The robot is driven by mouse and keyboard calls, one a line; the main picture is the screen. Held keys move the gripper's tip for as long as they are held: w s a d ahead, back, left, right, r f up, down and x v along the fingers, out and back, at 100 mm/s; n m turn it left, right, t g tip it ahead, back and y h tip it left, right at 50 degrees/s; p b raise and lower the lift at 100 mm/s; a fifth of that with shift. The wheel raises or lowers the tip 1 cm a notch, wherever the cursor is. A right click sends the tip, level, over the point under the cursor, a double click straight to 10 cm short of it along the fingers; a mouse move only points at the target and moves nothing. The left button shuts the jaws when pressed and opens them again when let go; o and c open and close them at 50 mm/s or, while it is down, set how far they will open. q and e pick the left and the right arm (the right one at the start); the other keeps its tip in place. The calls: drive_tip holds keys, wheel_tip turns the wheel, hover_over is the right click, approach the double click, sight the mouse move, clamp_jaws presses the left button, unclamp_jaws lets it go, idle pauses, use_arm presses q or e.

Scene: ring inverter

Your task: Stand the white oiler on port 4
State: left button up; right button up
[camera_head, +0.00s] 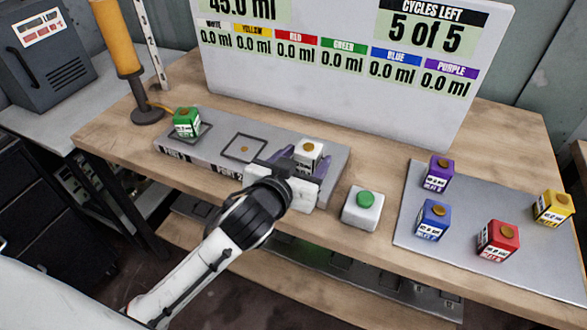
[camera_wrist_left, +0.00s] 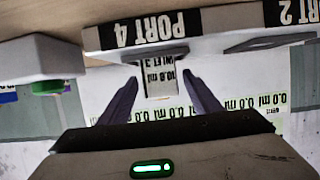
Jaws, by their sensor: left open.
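The white oiler (camera_head: 309,152), with a brown cap, stands upright at the right end of the grey port block (camera_head: 200,162). In the left wrist view, which is upside down, the white oiler (camera_wrist_left: 158,72) is by the PORT 4 label (camera_wrist_left: 146,30). My left gripper (camera_head: 304,167) is open, with its purple fingers on either side of the oiler. In the left wrist view, the open fingers (camera_wrist_left: 160,86) appear apart from its sides. The oiler's lower part is partly hidden by the gripper in the head view. My right gripper is not in view.
A green oiler (camera_head: 187,122) stands at the block's left end; the middle square (camera_head: 243,148) is empty. A white box with a green button (camera_head: 362,208) is right of the gripper. Purple, blue, red and yellow oilers stand on a grey mat (camera_head: 462,238). A display board (camera_head: 340,90) stands behind.

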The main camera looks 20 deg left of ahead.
use_arm(q)
drive_tip(key=v, duration=1)
drive_tip(key=shift+s, duration=0.2)
